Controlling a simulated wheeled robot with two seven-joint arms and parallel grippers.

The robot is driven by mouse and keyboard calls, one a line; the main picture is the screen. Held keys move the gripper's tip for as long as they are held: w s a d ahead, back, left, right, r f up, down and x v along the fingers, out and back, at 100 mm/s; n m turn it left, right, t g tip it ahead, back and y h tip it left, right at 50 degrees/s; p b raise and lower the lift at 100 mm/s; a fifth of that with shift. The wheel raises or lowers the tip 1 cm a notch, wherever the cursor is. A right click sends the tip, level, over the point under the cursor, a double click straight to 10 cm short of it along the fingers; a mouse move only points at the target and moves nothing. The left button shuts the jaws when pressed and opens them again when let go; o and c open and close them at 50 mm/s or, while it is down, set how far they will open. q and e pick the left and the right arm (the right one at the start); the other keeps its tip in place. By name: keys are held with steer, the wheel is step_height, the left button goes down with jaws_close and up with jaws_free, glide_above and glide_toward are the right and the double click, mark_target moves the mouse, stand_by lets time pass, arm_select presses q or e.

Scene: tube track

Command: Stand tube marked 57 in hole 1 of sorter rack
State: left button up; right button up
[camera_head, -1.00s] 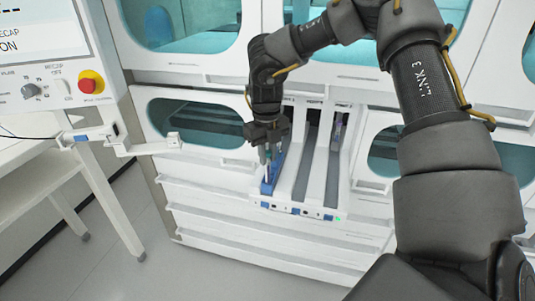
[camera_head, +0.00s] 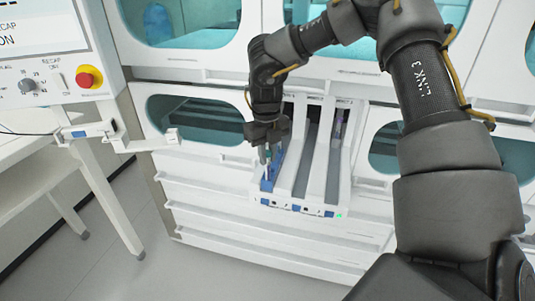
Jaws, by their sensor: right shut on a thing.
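My right gripper (camera_head: 266,155) points down over the left lane of the white tube track (camera_head: 290,208). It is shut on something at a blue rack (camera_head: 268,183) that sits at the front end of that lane. A thin pale tube (camera_head: 267,172) shows just below the fingertips, at the rack; its number cannot be read. Whether the tube stands in a hole or is held just above it is too small to tell. Hole numbers cannot be read. My left gripper is out of view.
The middle and right lanes (camera_head: 331,175) are grey; a purplish item (camera_head: 338,125) stands far back in the right one. A green light (camera_head: 340,214) shows at the track's front. A control panel with a red button (camera_head: 89,77) and a white bracket (camera_head: 150,145) are at left.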

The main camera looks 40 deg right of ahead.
steer(key=o, duration=0.9)
step_height(320, 180, up, 11)
steer(key=shift+a+f+p, duration=0.1)
steer(key=shift+p, duration=0.45)
stand_by(0.6)
